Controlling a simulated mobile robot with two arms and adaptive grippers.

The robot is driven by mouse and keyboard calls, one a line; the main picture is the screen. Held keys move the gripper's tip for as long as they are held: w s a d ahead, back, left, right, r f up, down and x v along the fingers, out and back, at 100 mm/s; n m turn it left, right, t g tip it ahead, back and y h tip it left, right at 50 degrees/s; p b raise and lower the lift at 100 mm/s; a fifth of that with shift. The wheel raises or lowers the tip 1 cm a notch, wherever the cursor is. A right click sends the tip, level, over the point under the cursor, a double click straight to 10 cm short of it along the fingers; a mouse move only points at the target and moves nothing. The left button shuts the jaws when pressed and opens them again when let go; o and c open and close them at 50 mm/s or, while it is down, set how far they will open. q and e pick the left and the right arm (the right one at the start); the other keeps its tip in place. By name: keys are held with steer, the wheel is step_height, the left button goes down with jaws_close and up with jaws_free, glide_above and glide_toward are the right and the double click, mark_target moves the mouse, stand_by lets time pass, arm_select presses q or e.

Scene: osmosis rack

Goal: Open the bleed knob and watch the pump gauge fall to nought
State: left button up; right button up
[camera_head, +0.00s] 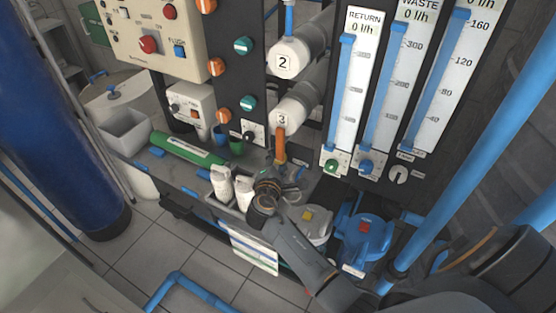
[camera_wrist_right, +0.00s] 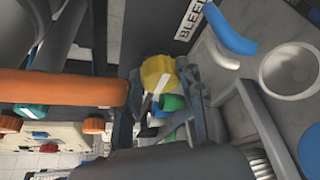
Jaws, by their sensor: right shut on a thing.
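A yellow knob (camera_wrist_right: 158,72) sits near a label reading BLEED (camera_wrist_right: 190,20) in the right wrist view. My right gripper (camera_wrist_right: 163,100) is shut on the yellow knob, its dark fingers on either side. In the head view my right gripper (camera_head: 272,187) is low at the rack, below an orange pipe (camera_head: 281,148), and the knob is hidden there. A green piece and a blue piece show just beyond the knob between the fingers. I cannot make out a pump gauge dial in either view. My left gripper is not in view.
White housings marked 2 (camera_head: 287,60) and 3 (camera_head: 292,118) stand above the gripper. The flow meters, including RETURN (camera_head: 352,90), stand to the right; RETURN and WASTE read 0 l/h.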

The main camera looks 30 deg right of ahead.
steer(key=shift+r+p, duration=0.15)
steer(key=shift+p, duration=0.25)
steer(key=n+g+p, duration=0.2)
steer(key=n+p, duration=0.1)
steer(key=p, duration=0.4)
steer(key=shift+r, duration=0.2)
steer(key=shift+w+f+n+g+h+p, duration=0.1)
steer(key=shift+f+n+g+h+p, duration=0.2)
steer(key=shift+n+g+p, duration=0.55)
steer(key=shift+n+t, duration=0.25)
steer(key=o, duration=1.2)
steer(key=shift+a, duration=0.15)
steer(key=v, duration=1.2)
